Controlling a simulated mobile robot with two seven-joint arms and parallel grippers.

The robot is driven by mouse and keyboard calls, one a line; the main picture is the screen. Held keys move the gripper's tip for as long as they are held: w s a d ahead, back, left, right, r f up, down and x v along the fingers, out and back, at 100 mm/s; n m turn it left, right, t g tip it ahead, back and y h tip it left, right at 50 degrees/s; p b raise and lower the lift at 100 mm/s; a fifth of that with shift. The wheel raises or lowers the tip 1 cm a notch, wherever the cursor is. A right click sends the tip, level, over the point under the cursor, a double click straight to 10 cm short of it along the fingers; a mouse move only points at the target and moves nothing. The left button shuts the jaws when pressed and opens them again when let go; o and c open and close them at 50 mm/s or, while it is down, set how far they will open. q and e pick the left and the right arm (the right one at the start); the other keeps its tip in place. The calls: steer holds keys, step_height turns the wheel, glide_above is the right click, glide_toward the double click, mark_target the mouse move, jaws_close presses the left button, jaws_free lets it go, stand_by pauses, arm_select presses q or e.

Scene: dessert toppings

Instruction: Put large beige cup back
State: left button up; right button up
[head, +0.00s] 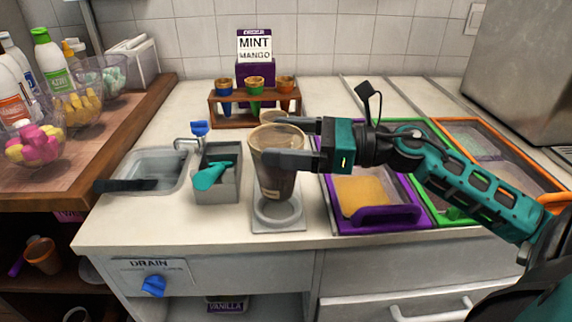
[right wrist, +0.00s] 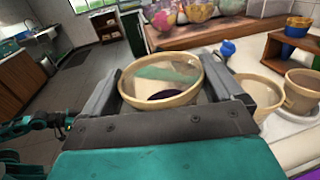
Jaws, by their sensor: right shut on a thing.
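The large beige cup (head: 275,184) is see-through with a beige rim and looks dark inside. It stands upright in the head view, over a grey stand with a round ring (head: 278,213). I cannot tell whether its bottom touches the ring. My right gripper (head: 274,140) comes from the right and is shut on the cup's upper part, a finger on each side. In the right wrist view the cup's round rim (right wrist: 162,78) shows between the two fingers.
Other beige-rimmed cups (right wrist: 303,90) stand close by. A wooden rack (head: 238,112) with small cones is behind. A grey holder with a teal scoop (head: 211,176) and a sink (head: 153,168) are left. A purple-framed bin (head: 374,217) is right.

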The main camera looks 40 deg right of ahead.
step_height(320, 180, down, 4)
steer(key=shift+r+b, duration=0.15)
steer(key=shift+b, duration=0.25)
steer(key=shift+f, duration=0.25)
steer(key=shift+f, duration=0.15)
steer(key=o, duration=1.3)
